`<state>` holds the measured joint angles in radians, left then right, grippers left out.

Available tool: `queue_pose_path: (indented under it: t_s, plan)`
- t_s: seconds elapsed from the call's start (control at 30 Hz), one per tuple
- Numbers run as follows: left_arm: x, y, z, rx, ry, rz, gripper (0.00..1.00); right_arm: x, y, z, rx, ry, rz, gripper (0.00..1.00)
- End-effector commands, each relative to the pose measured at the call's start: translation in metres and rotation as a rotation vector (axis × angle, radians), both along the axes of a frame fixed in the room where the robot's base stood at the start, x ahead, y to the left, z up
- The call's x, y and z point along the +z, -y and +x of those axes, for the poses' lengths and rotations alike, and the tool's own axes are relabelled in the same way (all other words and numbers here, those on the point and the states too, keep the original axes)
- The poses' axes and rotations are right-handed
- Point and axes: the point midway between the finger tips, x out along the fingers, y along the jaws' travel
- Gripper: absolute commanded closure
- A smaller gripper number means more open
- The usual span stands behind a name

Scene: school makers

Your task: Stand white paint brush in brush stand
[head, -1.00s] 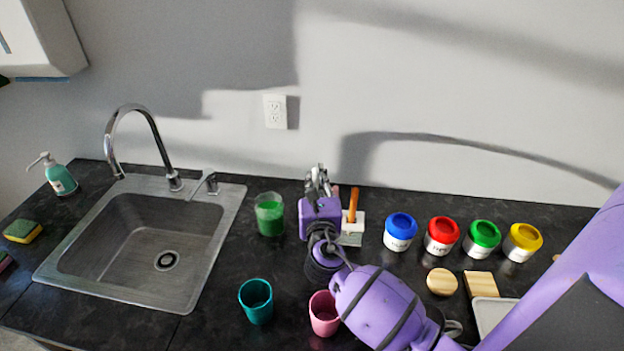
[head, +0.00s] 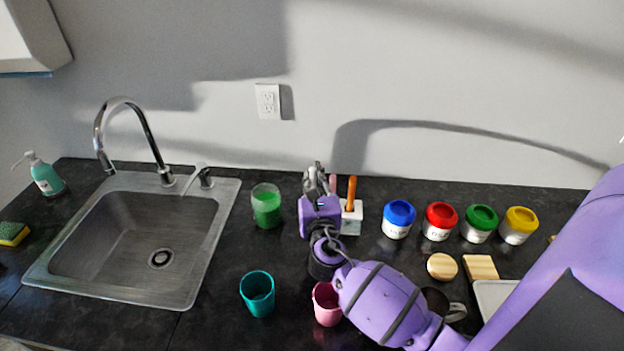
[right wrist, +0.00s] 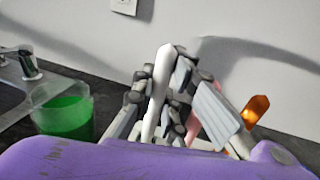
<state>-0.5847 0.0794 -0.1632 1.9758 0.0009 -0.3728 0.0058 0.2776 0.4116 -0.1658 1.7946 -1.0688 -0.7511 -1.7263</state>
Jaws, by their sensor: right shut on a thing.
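My right gripper (head: 315,175) is shut on the white paint brush (right wrist: 157,90), whose pale handle stands nearly upright between the fingers in the right wrist view. In the head view the brush is mostly hidden by the gripper. The brush stand (head: 352,216) is a small white block just right of the gripper, partly covered by my wrist. An orange-handled brush (head: 351,190) stands in it, and a pink handle (head: 333,182) shows behind the gripper. In the right wrist view the orange handle (right wrist: 256,109) is right of the fingers. My left gripper is not in view.
A green paint-water jar (head: 266,206) stands left of the gripper. Teal (head: 257,293) and pink (head: 326,304) cups stand in front. Several paint pots, including a blue one (head: 397,220), line up at right. The sink (head: 200,270) is at left.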

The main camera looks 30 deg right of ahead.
Motion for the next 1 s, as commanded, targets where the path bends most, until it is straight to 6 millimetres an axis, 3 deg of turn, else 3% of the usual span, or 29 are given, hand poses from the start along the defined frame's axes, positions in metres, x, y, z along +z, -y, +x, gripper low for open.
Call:
queue_pose_path:
  t_s: [0.17, 0.2, 0.33, 0.73, 1.0]
  plan:
    - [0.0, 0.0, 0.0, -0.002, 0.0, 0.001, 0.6, 0.001, 0.0, 0.0, 0.0, 0.001, 0.0, 1.0]
    - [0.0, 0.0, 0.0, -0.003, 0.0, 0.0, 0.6, 0.0, 0.0, 0.0, 0.0, 0.001, 0.0, 0.83]
    - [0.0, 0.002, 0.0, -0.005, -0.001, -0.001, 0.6, 0.0, 0.0, 0.0, 0.0, 0.0, 0.0, 0.66]
    - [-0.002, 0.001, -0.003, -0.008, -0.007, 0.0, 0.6, -0.001, -0.003, -0.007, 0.001, -0.001, 0.0, 0.66]
    - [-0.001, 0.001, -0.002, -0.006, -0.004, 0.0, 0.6, -0.001, -0.024, -0.054, 0.0, -0.003, 0.003, 0.66]
